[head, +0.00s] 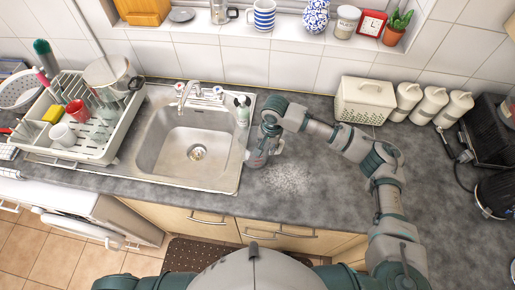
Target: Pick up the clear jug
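What looks like the clear jug (257,158) stands on the counter just right of the sink, partly hidden by my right gripper. My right gripper (268,140) points down at the jug's upper part, overlapping it in the head view. The fingers are small and blend with the jug, so I cannot tell whether they are open or closed on it. My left gripper is out of view.
The sink (165,160) lies left of the jug, with a soap bottle (243,112) at its right rim. A dish rack (100,145) stands further left. A cream bin (363,101) and several canisters (431,104) stand at the back right. Spilled white grains (287,178) lie beside the jug.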

